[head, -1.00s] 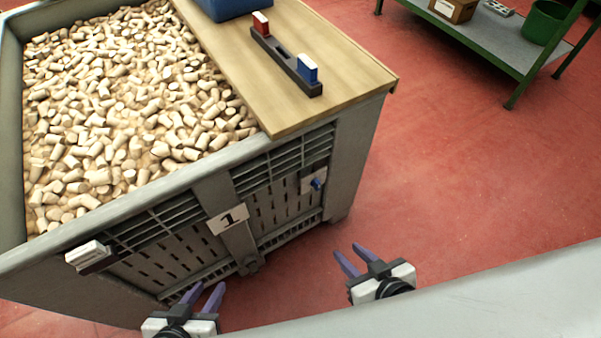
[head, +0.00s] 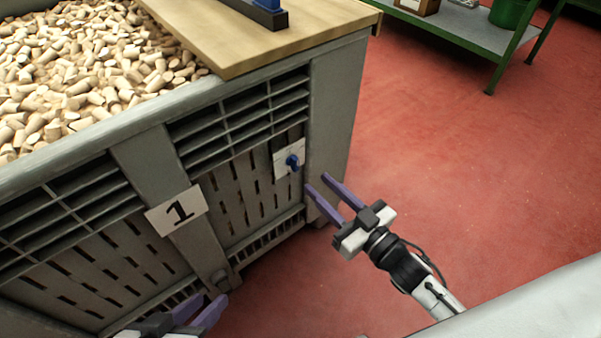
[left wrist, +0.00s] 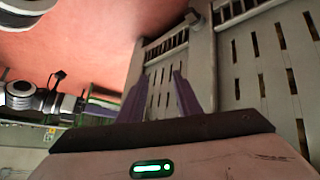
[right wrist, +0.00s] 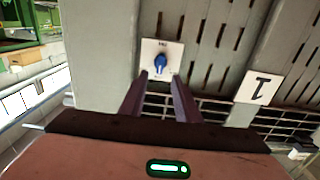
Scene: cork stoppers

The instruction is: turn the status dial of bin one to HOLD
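The status dial (head: 292,161) is a blue knob on a white plate (head: 281,171), fixed to the slatted front of bin one (head: 145,165) near its right corner. The plate has small lettering, too small to read surely. In the right wrist view the blue dial (right wrist: 160,62) stands just beyond the fingertips. My right gripper (head: 318,184) is open and empty, its purple fingers pointing at the dial from the lower right, apart from it. My left gripper (head: 215,305) is low in front of the bin, fingers apart and empty; its fingers also show in the left wrist view (left wrist: 157,90).
A white card marked 1 (head: 176,211) is on the bin's post. A wooden board (head: 240,35) with a dark holder (head: 255,10) lies on the bin, beside cork stoppers (head: 85,70). A green shelf (head: 465,25) stands behind. The red floor (head: 450,170) at right is clear.

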